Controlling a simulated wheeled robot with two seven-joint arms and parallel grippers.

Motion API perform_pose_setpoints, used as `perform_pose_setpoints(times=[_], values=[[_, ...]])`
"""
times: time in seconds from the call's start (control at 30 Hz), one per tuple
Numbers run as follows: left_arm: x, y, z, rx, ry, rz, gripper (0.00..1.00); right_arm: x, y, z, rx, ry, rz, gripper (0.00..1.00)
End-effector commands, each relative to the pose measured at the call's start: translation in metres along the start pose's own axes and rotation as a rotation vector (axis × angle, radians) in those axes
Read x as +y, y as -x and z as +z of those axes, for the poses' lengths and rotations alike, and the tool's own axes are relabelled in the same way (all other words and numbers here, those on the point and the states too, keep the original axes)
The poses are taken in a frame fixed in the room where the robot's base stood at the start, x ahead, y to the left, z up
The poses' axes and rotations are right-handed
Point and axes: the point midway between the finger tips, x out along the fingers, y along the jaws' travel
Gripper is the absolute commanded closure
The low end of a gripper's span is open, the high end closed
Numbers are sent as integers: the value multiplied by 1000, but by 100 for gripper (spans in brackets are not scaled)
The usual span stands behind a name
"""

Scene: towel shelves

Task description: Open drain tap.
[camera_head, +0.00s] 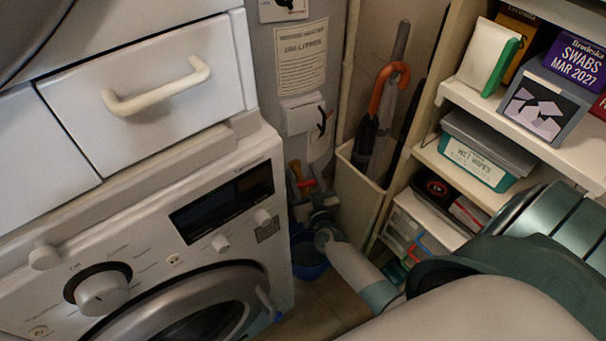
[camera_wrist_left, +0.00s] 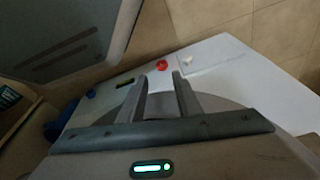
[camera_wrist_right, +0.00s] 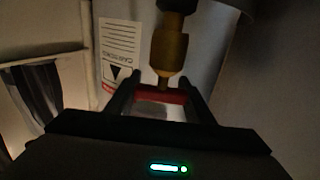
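The drain tap shows in the right wrist view as a brass body (camera_wrist_right: 170,50) with a red handle (camera_wrist_right: 160,95) below it. My right gripper (camera_wrist_right: 160,88) has one finger at each end of the handle; I cannot tell whether they press on it. In the head view the tap's brass part (camera_head: 296,171) is small, beside the washing machine, with my right gripper (camera_head: 317,205) just below it. My left gripper (camera_wrist_left: 159,78) has its fingers apart, with nothing between them, above a white surface.
The washing machine (camera_head: 225,175) stands left of the tap. A blue bucket (camera_head: 308,262) is on the floor below my right gripper. A bin with umbrellas (camera_head: 357,190) and a loaded shelf (camera_head: 560,145) stand to the right. A red round thing (camera_wrist_left: 162,65) lies beyond my left gripper.

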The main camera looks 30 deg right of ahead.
Motion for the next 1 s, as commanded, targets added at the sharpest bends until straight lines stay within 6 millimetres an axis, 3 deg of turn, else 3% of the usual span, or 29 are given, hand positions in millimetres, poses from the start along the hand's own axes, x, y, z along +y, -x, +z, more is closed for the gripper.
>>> perform_pose_setpoints(times=[0.1, 0.37, 1.0], values=[[0, 0, 0, 0, 0, 0, 69, 0, 0, 0, 0, 0, 0, 74], [0, -2, 2, -10, 0, -1, 69, 0, 0, 0, 4, 3, -36, 74], [8, 90, -22, 58, -1, 10, 69, -10, 0, 1, 9, 5, -340, 74]])
